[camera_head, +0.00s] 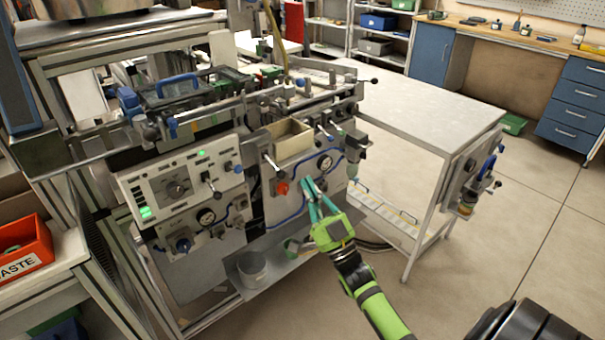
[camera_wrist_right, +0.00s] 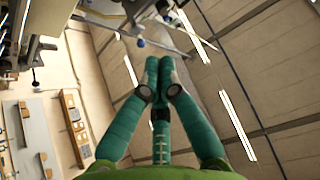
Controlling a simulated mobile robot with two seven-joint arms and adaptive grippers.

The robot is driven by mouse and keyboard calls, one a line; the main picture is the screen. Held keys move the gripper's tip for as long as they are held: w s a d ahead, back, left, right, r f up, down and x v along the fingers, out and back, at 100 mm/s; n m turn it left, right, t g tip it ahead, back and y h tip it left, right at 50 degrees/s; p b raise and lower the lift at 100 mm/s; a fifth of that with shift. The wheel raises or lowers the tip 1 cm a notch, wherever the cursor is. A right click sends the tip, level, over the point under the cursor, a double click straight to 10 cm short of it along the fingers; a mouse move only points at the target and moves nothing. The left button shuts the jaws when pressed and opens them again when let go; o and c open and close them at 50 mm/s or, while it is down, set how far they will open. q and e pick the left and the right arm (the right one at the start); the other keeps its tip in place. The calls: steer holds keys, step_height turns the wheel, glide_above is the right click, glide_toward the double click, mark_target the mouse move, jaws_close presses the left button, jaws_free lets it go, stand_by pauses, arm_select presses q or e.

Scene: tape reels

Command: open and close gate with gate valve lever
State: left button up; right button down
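The machine's front carries several small levers. One lever with a black knob (camera_head: 207,178) is on the light left panel, and another lever (camera_head: 270,163) is left of the beige box. A further lever (camera_head: 324,131) is right of that box. I cannot tell which one is the gate valve lever, and no gate can be made out. My right gripper (camera_head: 314,184) is in front of the right panel, right of a red knob (camera_head: 282,188). In the right wrist view its teal fingers (camera_wrist_right: 159,66) come together at the tips, with nothing visible between them. My left gripper is not in view.
A grey table (camera_head: 430,105) stands to the right of the machine. A metal shelf with a cup (camera_head: 252,268) juts out below the panels. A beige open box (camera_head: 288,140) sticks out above the gripper. An orange waste bin (camera_head: 25,250) is at left.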

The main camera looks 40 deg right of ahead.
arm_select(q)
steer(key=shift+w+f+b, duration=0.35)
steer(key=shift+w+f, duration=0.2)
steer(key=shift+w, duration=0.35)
arm_select(e)
steer(key=shift+w+f+v, duration=0.1)
steer(key=shift+f+v, duration=0.05)
steer(key=shift+v, duration=0.7)
steer(key=shift+w+f+v, duration=0.1)
steer(key=shift+f+v, duration=0.05)
steer(key=shift+v, duration=0.75)
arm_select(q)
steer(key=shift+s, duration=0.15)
arm_select(e)
steer(key=shift+w, duration=0.1)
